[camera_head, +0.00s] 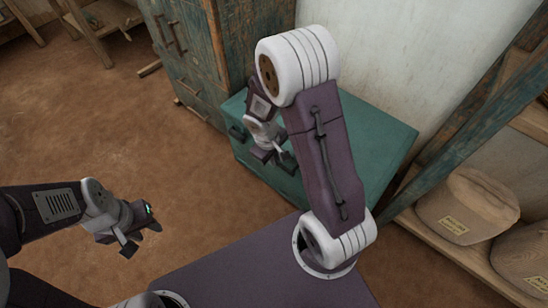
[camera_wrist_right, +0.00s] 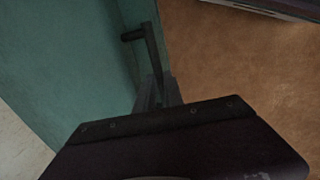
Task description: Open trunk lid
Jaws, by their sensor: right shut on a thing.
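The teal trunk (camera_head: 375,130) stands against the wall, its lid looking closed, with part of it hidden behind my right arm. My right gripper (camera_head: 277,161) is at the trunk's front edge, shut on a dark handle (camera_wrist_right: 150,48) that stands out from the teal face in the right wrist view. The exact contact is partly hidden by the gripper body. Another dark fitting (camera_head: 237,132) shows at the trunk's left front. My left gripper (camera_head: 142,236) is open and empty above the brown floor, well away from the trunk.
A worn wooden cabinet (camera_head: 190,60) stands close to the trunk's left. A wooden shelf (camera_head: 440,240) with tan sacks (camera_head: 468,205) and a bluish post (camera_head: 465,130) are at the right.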

